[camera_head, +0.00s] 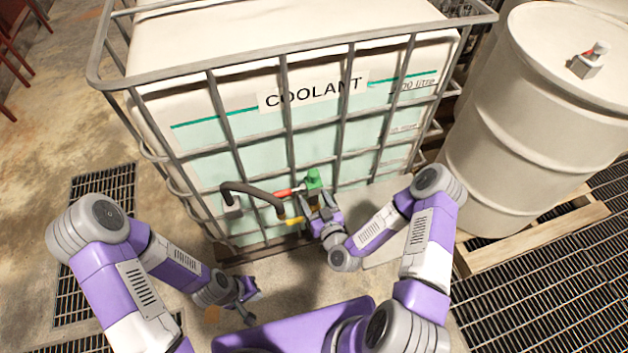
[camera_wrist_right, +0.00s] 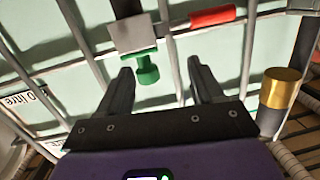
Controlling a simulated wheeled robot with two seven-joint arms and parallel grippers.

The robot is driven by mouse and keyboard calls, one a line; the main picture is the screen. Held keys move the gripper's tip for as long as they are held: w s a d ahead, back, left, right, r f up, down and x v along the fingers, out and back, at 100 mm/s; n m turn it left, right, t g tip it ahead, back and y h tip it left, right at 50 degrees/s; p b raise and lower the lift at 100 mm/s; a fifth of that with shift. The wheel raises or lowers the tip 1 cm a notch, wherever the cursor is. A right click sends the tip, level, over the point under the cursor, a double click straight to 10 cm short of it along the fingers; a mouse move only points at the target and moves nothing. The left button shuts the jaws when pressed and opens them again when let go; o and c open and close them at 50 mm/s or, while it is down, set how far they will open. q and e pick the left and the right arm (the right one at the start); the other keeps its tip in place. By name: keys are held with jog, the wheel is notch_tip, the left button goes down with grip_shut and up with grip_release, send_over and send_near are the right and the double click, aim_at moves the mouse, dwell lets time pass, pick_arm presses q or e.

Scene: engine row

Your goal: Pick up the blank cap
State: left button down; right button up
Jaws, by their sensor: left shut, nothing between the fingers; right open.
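A green knob-shaped piece (camera_head: 313,180) sits at the valve on the front of the coolant tank. In the right wrist view it shows as a green stem with a round end (camera_wrist_right: 147,70), below a grey block. I take it for the blank cap, but no label confirms this. My right gripper (camera_head: 322,206) is close to it and open. In the right wrist view its two fingers (camera_wrist_right: 163,75) stand on either side of the green piece, apart from it. My left gripper (camera_head: 256,306) is low at the left, shut and empty.
A red handle (camera_head: 287,192) is beside the green piece. A black hose (camera_head: 250,193) with a brass end (camera_head: 294,221) hangs left of it. The tank's metal cage (camera_head: 283,90) surrounds the valve. A white drum (camera_head: 530,125) stands on a wooden pallet (camera_head: 535,240) at right.

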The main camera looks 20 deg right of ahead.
aim_at(315, 179)
jog(key=shift+w+d+r+m+t+h, duration=0.15)
jog(key=shift+w+d+r+t+h, duration=0.05)
jog(key=shift+d+r+t+h, duration=0.2)
jog(key=shift+w+d+r+m+t+h, duration=0.15)
jog(key=shift+d+r+t+h, duration=0.15)
jog(key=shift+d+r+t, duration=0.15)
jog(key=w, duration=0.2)
jog(key=w+b, duration=0.1)
jog(key=w, duration=0.2)
jog(key=w+r, duration=0.1)
jog(key=w, duration=0.1)
jog(key=shift+w+b, duration=0.15)
jog(key=shift+b, duration=0.15)
jog(key=c, duration=1.1)
